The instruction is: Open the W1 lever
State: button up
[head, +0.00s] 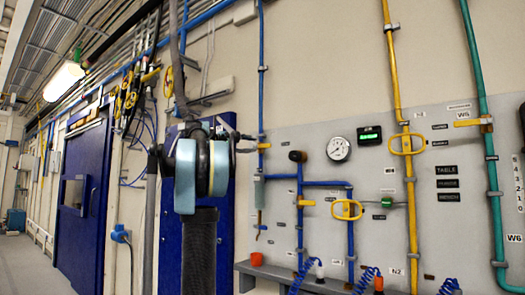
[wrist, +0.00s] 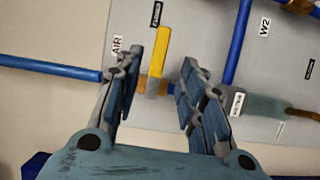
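My gripper (wrist: 160,62) is open in the wrist view, its two dark fingers apart. A yellow lever (wrist: 160,50) stands between the fingertips, across a blue pipe (wrist: 50,67). A label reading AIR is beside it; I see no readable W1 label. I cannot tell whether either finger touches the lever. In the head view, my gripper (head: 243,137) is at the left edge of the grey panel, beside what looks like the same yellow lever (head: 264,146). My arm partly hides the gripper there.
Other yellow handles (head: 407,144) and (head: 347,210) sit on the panel (head: 350,170), with a small yellow lever (head: 306,203). A pressure gauge (head: 339,149) is above. A ledge (head: 325,283) with a red cup (head: 257,259) and coiled blue hoses lies below. A blue door (head: 82,200) is left.

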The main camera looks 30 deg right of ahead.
aim_at(263, 146)
jog(key=d, duration=0.8)
jog(key=shift+d, duration=0.25)
grip_shut()
